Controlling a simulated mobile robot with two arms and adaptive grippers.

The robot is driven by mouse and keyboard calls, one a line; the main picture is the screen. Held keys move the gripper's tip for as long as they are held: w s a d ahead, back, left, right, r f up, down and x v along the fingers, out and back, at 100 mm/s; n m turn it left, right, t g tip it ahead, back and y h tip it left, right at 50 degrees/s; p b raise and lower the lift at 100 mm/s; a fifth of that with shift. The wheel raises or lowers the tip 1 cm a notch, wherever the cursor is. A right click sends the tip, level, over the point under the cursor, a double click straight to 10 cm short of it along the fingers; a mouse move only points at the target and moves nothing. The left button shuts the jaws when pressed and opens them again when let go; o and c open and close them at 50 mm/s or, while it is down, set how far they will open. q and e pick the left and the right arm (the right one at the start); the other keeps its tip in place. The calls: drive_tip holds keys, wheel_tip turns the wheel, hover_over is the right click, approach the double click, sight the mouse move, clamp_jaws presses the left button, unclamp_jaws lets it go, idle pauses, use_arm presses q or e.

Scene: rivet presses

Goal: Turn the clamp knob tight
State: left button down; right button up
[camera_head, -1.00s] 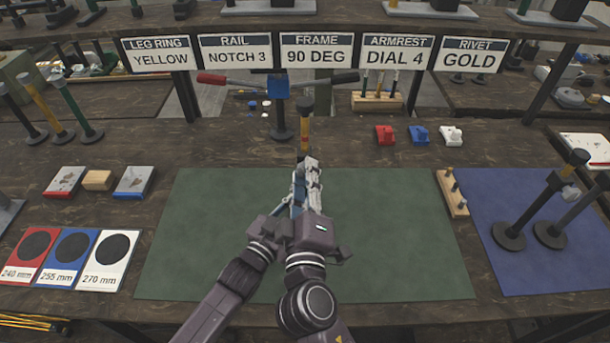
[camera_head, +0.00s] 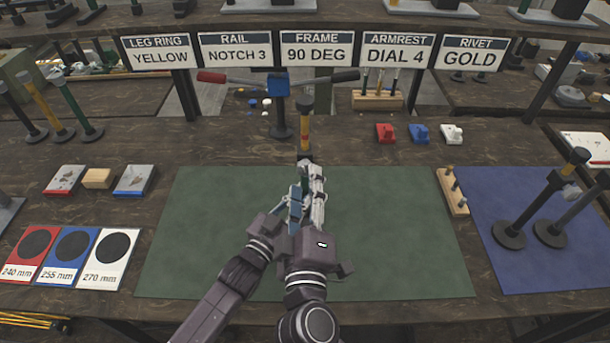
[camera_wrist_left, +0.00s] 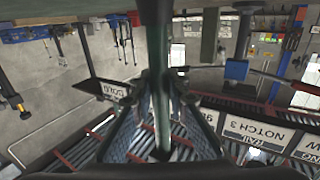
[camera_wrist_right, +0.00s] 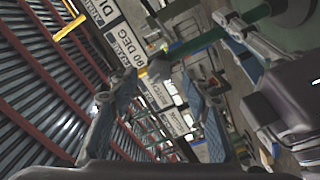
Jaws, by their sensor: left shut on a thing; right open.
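A dark green post stands between my two grippers; its yellow section (camera_head: 304,138) and dark cap (camera_head: 306,104) rise above them in the head view. My left gripper (camera_head: 297,195) is shut on the green post (camera_wrist_left: 155,35), which runs between its fingers in the left wrist view. My right gripper (camera_head: 315,172) is open beside it. In the right wrist view, a small grey clamp knob (camera_wrist_right: 157,69) sits near where the green tube (camera_wrist_right: 195,43) meets the yellow part, just beyond and between the open fingertips. I cannot tell whether they touch it. The post's lower end is hidden in the head view.
A green mat (camera_head: 400,240) lies clear under my grippers. A press with a red-and-black crossbar (camera_head: 280,85) stands behind. Red, blue and white blocks (camera_head: 419,133) are at the back right. A blue mat (camera_head: 530,270) with posts is right, coloured cards (camera_head: 72,258) left.

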sight(305, 171)
drive_tip(key=s, duration=0.8)
drive_tip(key=shift+s, duration=0.4)
drive_tip(key=w+m, duration=1.2)
drive_tip(key=shift+w+r, duration=0.15)
drive_tip(key=shift+r, duration=0.1)
